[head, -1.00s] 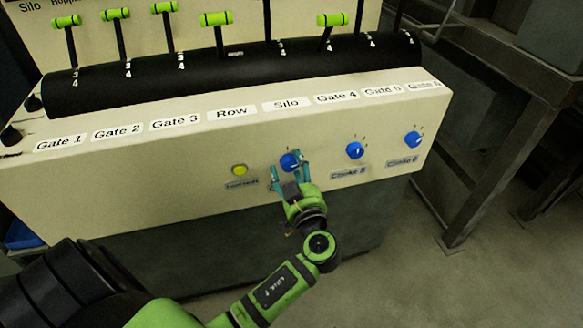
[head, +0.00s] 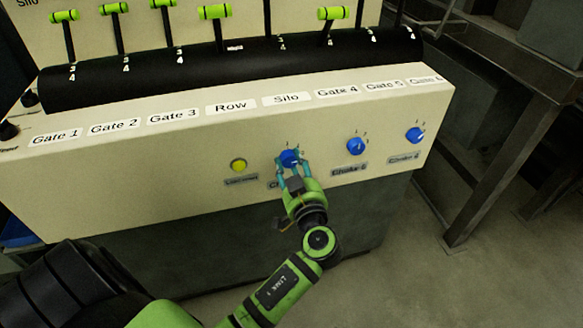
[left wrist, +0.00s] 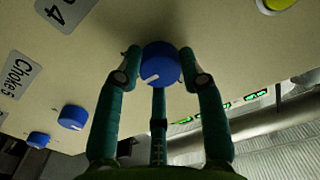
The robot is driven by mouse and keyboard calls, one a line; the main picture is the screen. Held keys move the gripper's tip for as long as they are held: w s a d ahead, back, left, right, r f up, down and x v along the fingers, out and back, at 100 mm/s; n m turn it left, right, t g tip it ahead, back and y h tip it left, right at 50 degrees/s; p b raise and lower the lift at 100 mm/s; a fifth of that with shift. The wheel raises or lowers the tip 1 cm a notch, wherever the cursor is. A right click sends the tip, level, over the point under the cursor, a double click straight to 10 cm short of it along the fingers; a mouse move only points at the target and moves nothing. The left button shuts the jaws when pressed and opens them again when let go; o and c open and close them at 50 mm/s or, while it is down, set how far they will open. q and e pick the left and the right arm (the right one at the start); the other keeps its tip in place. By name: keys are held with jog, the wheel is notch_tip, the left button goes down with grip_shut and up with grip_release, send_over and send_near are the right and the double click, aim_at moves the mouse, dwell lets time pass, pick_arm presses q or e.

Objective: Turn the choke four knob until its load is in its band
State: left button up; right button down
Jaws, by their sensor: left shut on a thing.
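The choke four knob (head: 289,157) is blue and round, on the panel's front face. In the left wrist view the knob (left wrist: 160,62) sits between my fingers, with a white pointer mark at its lower left. My left gripper (head: 291,170) is shut on it; its teal fingers also show in the left wrist view (left wrist: 160,80), one on either side and a third below. The label under the knob (head: 275,185) is mostly hidden by the gripper; part of it, a "4", shows in the left wrist view (left wrist: 60,12). No load readout is legible. My right gripper is not in view.
The choke 5 knob (head: 356,146) and choke 6 knob (head: 414,135) are to the right. A yellow button (head: 239,165) is to the left. Green-topped levers (head: 215,12) stand above the panel (head: 120,170). A metal bench frame (head: 500,150) stands at right.

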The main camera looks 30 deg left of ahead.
pick_arm(q)
jog(key=shift+f, duration=0.2)
jog(key=o, duration=1.1)
jog(key=shift+o, duration=0.2)
jog(key=v, duration=1.2)
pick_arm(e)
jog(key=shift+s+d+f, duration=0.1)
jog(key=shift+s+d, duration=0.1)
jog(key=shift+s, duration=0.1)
